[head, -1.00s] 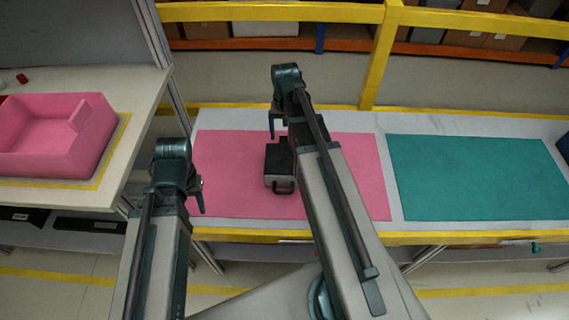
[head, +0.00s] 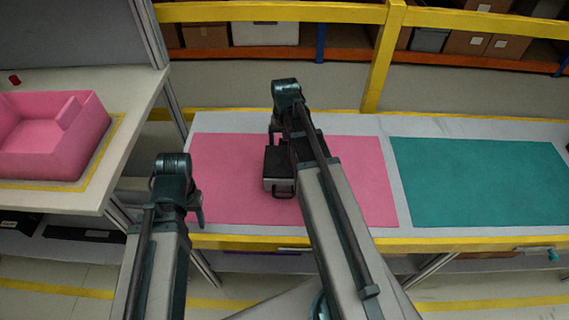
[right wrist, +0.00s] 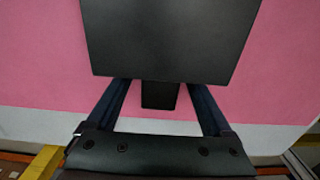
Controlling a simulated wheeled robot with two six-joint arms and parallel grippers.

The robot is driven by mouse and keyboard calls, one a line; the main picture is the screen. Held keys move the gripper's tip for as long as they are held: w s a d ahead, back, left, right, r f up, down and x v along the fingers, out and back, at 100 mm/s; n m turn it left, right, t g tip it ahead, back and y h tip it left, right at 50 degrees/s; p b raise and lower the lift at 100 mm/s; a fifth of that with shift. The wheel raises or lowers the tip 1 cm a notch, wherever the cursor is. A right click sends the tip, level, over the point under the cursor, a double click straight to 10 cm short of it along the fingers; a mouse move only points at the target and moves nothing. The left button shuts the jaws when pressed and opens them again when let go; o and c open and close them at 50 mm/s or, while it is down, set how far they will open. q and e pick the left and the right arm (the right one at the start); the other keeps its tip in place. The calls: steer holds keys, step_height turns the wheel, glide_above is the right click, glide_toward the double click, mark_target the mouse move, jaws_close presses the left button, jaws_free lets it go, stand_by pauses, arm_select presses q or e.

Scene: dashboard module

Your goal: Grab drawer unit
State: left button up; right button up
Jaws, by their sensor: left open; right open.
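The drawer unit is a small black box with a light grey front and a dark handle (head: 279,187), standing on the pink mat (head: 235,200). My right arm crosses over its right side in the head view. In the right wrist view the black top of the unit (right wrist: 170,40) fills the upper middle. My right gripper (right wrist: 160,88) is open, its two fingers reaching to the unit's near edge with a small dark block between them. Contact cannot be told. My left gripper (head: 198,212) is open and empty, left of the unit near the pink mat's left edge.
A teal mat (head: 480,180) lies clear on the right of the bench. A pink open bin (head: 60,150) stands on the table at left. A yellow rail (head: 270,12) and post run behind the bench, with shelved boxes beyond.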

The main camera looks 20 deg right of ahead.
jaws_close()
stand_by(0.3)
arm_select(q)
steer(key=shift+r, duration=0.15)
arm_select(e)
steer(key=shift+r, duration=0.2)
